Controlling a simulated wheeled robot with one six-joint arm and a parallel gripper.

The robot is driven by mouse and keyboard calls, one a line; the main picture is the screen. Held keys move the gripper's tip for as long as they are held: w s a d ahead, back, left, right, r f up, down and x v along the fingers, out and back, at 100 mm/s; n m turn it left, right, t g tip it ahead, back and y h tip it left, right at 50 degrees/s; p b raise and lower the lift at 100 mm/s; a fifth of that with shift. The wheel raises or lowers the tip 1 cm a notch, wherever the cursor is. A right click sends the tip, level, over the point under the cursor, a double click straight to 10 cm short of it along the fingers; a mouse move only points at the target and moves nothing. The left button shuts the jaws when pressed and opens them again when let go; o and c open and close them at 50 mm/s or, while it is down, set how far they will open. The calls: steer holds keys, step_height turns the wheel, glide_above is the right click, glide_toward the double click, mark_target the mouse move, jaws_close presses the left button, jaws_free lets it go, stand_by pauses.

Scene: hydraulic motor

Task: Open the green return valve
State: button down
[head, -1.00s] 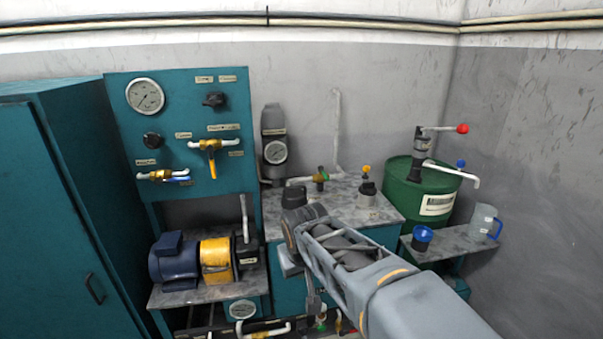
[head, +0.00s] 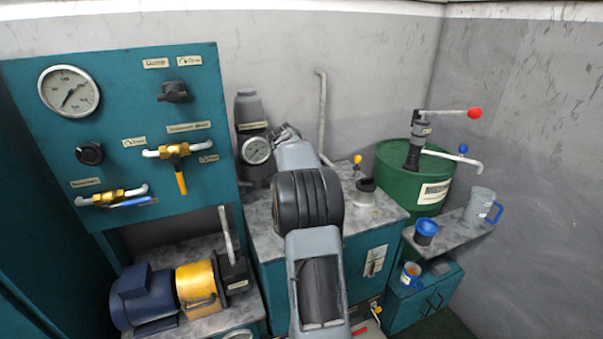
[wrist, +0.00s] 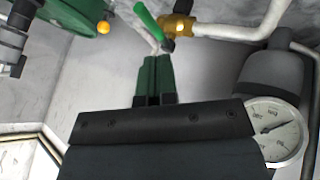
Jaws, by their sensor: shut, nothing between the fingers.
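The green return valve shows at the top of the wrist view: a green lever handle (wrist: 148,20) on a brass body (wrist: 179,25) joined to a white pipe. The lever slants, with its pivot end beside the brass body. My gripper (wrist: 153,60) is shut and empty. Its green fingertips appear just below the lever in that view; I cannot tell whether they touch it. In the head view my arm hides the valve and most of the gripper above the grey-topped bench.
A grey cylinder with a pressure gauge (head: 257,150) stands close beside the arm's end. A white pipe (head: 321,100) runs up the wall. A green drum (head: 400,178) with a red-knobbed hand pump stands right. The teal panel (head: 115,75) carries other valves at left.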

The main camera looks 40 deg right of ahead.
steer(key=shift+w+a, duration=0.2)
steer(key=shift+f, duration=0.1)
steer(key=p+x, duration=0.1)
steer(key=x, duration=0.8)
steer(key=shift+d+f+p, duration=0.25)
steer(key=shift+d+p, duration=0.1)
